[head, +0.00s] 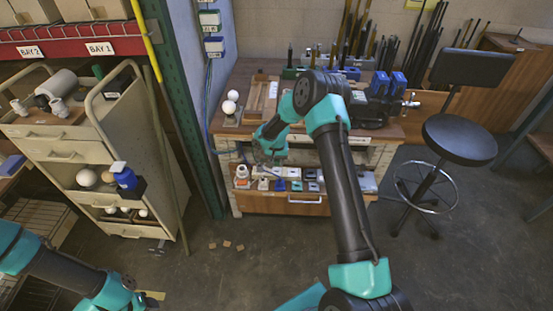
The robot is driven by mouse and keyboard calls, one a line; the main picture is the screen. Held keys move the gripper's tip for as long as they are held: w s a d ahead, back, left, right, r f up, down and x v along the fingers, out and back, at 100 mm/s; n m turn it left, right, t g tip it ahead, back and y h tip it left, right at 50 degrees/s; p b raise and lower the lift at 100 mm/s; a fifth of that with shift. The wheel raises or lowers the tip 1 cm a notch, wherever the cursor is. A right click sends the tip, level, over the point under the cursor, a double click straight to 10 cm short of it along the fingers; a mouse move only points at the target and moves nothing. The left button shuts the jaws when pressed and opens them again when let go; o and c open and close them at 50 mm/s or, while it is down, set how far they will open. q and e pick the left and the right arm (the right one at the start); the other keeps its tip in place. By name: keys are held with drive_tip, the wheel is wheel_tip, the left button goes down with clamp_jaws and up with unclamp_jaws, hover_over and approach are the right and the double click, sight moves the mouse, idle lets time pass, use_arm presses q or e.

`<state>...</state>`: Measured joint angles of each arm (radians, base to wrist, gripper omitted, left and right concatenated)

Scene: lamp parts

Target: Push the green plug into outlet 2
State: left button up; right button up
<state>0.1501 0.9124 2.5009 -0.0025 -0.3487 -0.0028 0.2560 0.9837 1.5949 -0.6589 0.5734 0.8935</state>
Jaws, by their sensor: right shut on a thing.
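My right gripper (268,158) is at the front of the workbench, beside its left half and above the row of small parts. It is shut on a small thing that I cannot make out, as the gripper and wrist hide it. I cannot pick out the green plug for sure. Several pale boxes with coloured edges, perhaps outlets, are on the blue-grey post left of the bench; one is the middle box (210,19). Blue cables hang below them. Their numbers are too small to read. My left arm shows at the lower left, but its gripper is out of view.
The workbench (245,75) holds two white balls (231,103), blue-and-black tools and rods. A shelf of small parts (292,186) lies below. A beige cart (140,125) stands left, a black stool (458,137) right. The floor between is mostly clear.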

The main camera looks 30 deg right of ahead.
drive_tip(key=shift+f, duration=1.25)
drive_tip(key=o, duration=0.5)
drive_tip(key=c, duration=0.5)
drive_tip(key=shift+o, duration=0.2)
drive_tip(key=shift+f, duration=1.1)
idle(1.3)
drive_tip(key=o, duration=1.1)
